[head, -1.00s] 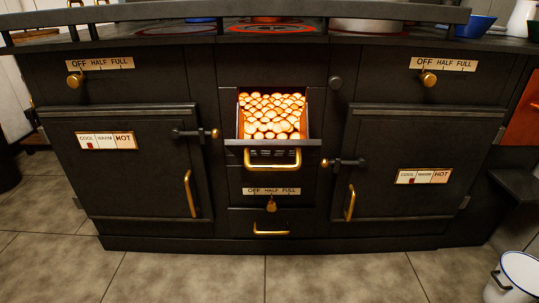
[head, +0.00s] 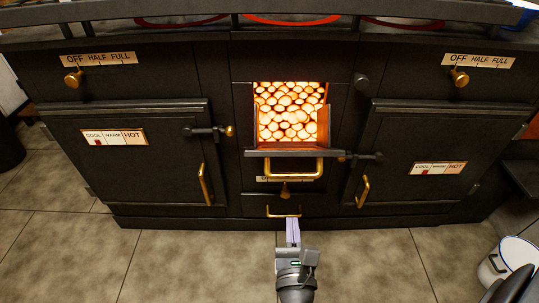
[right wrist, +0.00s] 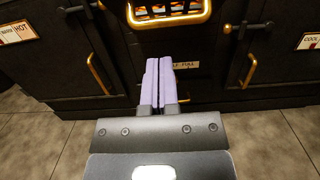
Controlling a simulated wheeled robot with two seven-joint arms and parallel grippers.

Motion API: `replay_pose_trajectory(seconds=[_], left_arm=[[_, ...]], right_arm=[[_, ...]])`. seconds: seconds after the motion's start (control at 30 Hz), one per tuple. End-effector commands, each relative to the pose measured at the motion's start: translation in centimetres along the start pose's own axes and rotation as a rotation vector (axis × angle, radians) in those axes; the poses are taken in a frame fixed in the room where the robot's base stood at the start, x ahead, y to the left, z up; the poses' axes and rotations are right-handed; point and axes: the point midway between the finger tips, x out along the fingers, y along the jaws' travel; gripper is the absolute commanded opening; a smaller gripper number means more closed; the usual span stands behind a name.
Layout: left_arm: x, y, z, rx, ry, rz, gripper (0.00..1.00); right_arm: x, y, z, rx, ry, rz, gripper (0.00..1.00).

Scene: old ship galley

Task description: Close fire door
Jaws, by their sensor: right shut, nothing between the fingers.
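The fire door (head: 290,152) is in the middle of the black stove front. The fingers also show in the right wrist view (right wrist: 158,70), apart from the handle. My left gripper is not in view.
Oven doors with brass handles flank the firebox: one on the left (head: 130,170) and one on the right (head: 425,130). A low brass drawer pull (head: 284,213) sits under the fire door. A white bucket (head: 508,262) stands at lower right. The tiled floor (head: 190,265) before the stove is clear.

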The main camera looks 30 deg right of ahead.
Motion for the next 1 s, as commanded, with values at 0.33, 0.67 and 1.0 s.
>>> replay_pose_trajectory(seconds=[0.33,0.67,1.0], left_arm=[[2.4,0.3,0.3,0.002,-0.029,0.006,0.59],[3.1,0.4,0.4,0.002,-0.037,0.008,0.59],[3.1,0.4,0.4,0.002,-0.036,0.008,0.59]], right_arm=[[6.8,-0.1,-0.6,0.0,0.0,-0.002,0.0],[11.8,-0.1,1.9,0.004,0.0,-0.002,0.0],[12.4,-0.2,2.6,0.002,0.003,-0.003,0.0]])
